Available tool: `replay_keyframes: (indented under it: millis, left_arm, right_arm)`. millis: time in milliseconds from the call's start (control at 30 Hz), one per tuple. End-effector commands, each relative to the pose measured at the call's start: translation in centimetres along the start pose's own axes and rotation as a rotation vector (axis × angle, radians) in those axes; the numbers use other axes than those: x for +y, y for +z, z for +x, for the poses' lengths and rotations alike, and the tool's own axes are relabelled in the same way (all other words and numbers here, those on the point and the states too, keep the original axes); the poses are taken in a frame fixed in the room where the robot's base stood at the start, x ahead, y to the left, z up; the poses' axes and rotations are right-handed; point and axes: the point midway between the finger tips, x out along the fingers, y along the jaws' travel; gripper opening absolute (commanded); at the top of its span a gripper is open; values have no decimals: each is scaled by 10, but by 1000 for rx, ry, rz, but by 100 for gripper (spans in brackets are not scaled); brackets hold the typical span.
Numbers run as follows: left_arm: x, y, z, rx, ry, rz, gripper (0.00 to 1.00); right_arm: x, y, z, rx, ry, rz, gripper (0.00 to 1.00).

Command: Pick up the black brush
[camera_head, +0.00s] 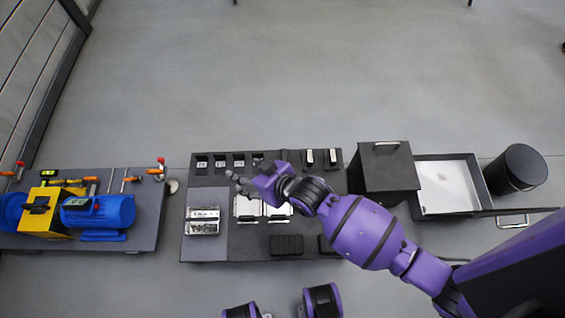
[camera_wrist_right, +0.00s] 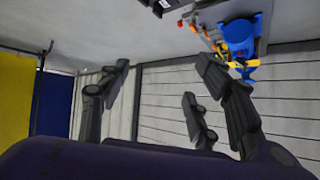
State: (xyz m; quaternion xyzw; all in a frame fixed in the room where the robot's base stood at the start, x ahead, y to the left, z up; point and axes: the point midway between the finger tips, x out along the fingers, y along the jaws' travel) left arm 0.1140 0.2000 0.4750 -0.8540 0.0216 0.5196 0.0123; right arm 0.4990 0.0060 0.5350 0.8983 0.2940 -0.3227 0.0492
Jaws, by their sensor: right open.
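My right gripper (camera_head: 238,182) is above the dark middle bench (camera_head: 210,170), open and empty. In the right wrist view its dark fingers (camera_wrist_right: 165,80) are spread apart with nothing between them. I cannot pick out the black brush for certain. Several small black items lie on the middle bench, including a dark block (camera_head: 286,244) near its front edge and black pieces (camera_head: 331,157) at its back right. The right arm crosses over the bench and hides part of it. My left gripper is not in view.
A silver-topped box (camera_head: 203,221) sits on the middle bench's left. A left bench (camera_head: 148,215) holds a blue motor (camera_head: 98,212), a yellow block (camera_head: 42,222) and several orange-handled tools. Right are a black cabinet (camera_head: 386,172), an open drawer (camera_head: 480,180) and a black bin (camera_head: 516,168).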

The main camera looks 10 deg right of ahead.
Motion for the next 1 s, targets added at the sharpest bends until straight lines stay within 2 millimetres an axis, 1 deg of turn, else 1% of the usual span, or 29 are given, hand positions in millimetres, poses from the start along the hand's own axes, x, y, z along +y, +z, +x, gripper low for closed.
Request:
replay_keyframes:
  millis: [33, 67, 100, 167, 200, 267, 300, 367, 400, 467, 500, 567, 600, 667, 733, 767, 800, 867, 900, 1000]
  left_arm:
    - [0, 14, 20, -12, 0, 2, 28]
    - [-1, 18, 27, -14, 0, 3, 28]
    - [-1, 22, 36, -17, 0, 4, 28]
    - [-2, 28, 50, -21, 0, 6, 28]
    - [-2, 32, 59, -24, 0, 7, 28]
    - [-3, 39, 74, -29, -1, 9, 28]
    - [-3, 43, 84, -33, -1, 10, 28]
    - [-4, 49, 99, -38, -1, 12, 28]
    - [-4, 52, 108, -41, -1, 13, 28]
    - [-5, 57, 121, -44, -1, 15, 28]
    - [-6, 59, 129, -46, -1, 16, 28]
    - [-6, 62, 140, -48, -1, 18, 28]
    - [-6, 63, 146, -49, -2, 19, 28]
    - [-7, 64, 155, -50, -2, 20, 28]
    - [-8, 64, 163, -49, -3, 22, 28]
    - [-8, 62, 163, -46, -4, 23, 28]
    - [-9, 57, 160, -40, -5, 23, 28]
    - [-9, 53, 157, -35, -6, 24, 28]
    - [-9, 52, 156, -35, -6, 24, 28]
    - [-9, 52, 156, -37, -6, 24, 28]
  right_arm:
    - [5, 5, 32, -19, -26, -17, 58]
    - [7, 4, 45, -31, -37, -22, 58]
    - [11, 3, 62, -51, -51, -24, 58]
    - [19, 3, 87, -87, -64, -26, 58]
    - [26, 4, 103, -114, -68, -25, 58]
    - [40, 6, 126, -160, -66, -18, 58]
    - [51, 8, 140, -194, -58, -9, 58]
    - [71, 12, 161, -248, -39, 11, 58]
    - [85, 15, 172, -285, -21, 29, 58]
    - [107, 20, 187, -339, 14, 64, 58]
    - [122, 23, 194, -376, 39, 91, 58]
    - [145, 28, 202, -427, 84, 136, 58]
    - [160, 32, 206, -463, 116, 171, 58]
    - [183, 41, 208, -520, 171, 235, 58]
    - [213, 62, 203, -609, 257, 339, 58]
    - [222, 75, 196, -654, 294, 393, 58]
    - [226, 90, 185, -704, 329, 453, 58]
    - [226, 107, 173, -764, 373, 540, 58]
    - [225, 112, 168, -790, 395, 590, 58]
    - [222, 119, 160, -823, 433, 668, 58]
